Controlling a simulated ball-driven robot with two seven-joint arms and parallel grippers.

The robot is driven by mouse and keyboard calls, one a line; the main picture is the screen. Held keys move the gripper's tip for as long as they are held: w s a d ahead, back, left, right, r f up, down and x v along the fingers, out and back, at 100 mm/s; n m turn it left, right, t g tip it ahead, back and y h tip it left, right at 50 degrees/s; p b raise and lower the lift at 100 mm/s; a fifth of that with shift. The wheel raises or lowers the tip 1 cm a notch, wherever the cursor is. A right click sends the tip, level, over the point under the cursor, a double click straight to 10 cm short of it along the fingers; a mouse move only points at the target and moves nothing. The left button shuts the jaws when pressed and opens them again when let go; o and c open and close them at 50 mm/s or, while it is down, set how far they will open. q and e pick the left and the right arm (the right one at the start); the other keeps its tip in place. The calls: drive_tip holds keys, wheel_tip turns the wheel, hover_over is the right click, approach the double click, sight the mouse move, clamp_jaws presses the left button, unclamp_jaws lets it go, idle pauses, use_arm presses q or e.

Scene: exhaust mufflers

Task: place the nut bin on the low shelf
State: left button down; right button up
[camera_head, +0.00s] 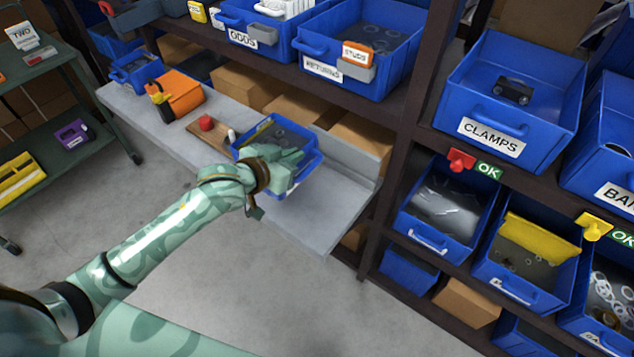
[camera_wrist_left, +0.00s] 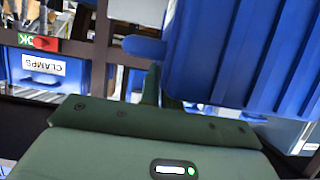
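A blue open bin (camera_head: 308,168) with dark contents, which I take as the nut bin, is at the light grey low shelf (camera_head: 315,215) in the head view. My left gripper (camera_head: 285,160) is at the bin's near side and covers part of it. In the left wrist view the bin's ribbed blue wall (camera_wrist_left: 230,50) fills the upper right. The left fingers (camera_wrist_left: 162,88) are close together at its blue tab and appear shut on it. Any label is hidden. I cannot tell whether the bin's underside touches the shelf. My right gripper is out of view.
A wooden board (camera_head: 212,140) with a red item (camera_head: 206,122) lies left of the bin. Cardboard boxes (camera_head: 245,85) line the back. A dark rack post (camera_head: 405,130) stands to the right. The shelf's front right part is clear.

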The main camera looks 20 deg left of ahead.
use_arm(q)
drive_tip(key=w+d+f+b, duration=0.1)
drive_tip(key=d+f+b, duration=0.3)
drive_tip(key=f, duration=0.5)
drive_tip(key=shift+w+d+f, duration=0.3)
drive_tip(key=shift+d+f, duration=0.05)
drive_tip(key=shift+d, duration=0.75)
drive_tip(key=c, duration=1.6)
unclamp_jaws()
drive_tip(key=shift+f, duration=0.1)
